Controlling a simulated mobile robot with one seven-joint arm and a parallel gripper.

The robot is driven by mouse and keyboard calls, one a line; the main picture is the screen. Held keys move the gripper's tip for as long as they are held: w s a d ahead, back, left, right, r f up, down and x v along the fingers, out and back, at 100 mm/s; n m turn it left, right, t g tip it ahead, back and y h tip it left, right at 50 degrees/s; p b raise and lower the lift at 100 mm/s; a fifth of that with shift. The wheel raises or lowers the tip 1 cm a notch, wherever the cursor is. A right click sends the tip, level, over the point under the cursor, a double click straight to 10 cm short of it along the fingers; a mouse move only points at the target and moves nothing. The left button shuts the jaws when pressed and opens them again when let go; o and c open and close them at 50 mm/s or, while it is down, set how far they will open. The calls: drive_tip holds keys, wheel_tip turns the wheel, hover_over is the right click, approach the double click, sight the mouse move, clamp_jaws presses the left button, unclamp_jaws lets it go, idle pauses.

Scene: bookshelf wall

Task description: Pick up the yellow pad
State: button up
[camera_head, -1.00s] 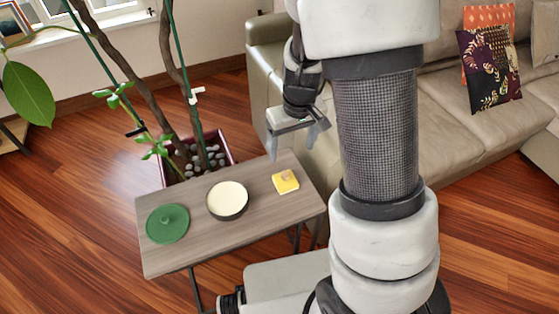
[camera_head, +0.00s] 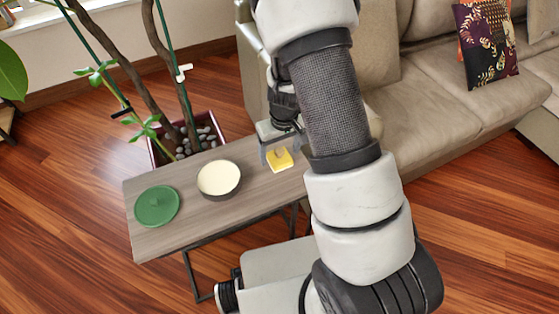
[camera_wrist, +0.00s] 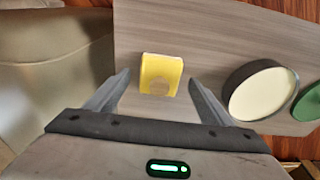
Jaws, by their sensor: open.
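The yellow pad (camera_head: 279,160) is a small square block lying on the wooden side table (camera_head: 150,243), near the table's right end. In the wrist view the pad (camera_wrist: 160,73) sits ahead of and between the two fingers. My gripper (camera_wrist: 158,82) is open and empty, with a finger on each side of the pad's line. In the head view my gripper (camera_head: 282,150) is right at the pad, behind and above it, and the arm hides part of the table's right end.
A dark round bowl with a cream inside (camera_head: 219,179) stands left of the pad. A green round lid (camera_head: 157,206) lies farther left. A potted plant (camera_head: 170,80) stands behind the table. A beige sofa (camera_head: 430,100) is at the right.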

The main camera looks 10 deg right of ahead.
wheel_tip(320, 180, down, 2)
drive_tip(key=shift+w+f, duration=0.1)
drive_tip(key=c, duration=1.2)
wheel_tip(320, 180, up, 10)
drive_tip(key=p, duration=0.3)
drive_tip(key=shift+r, duration=0.25)
wheel_tip(320, 180, up, 9)
drive_tip(key=a+m, duration=0.1)
wheel_tip(320, 180, up, 8)
drive_tip(key=f+m+p, duration=0.1)
hover_over(280, 151)
drive_tip(key=s+r+p, duration=0.1)
drive_tip(key=r+p, duration=0.1)
drive_tip(key=p, duration=0.3)
drive_tip(key=r+p, duration=0.3)
drive_tip(key=p, duration=0.3)
drive_tip(key=s+r+p, duration=0.1)
drive_tip(key=r+p, duration=0.1)
drive_tip(key=p, duration=0.4)
drive_tip(key=shift+s+a+r, duration=0.1)
drive_tip(key=shift+s+r, duration=0.2)
drive_tip(key=shift+r, duration=0.05)
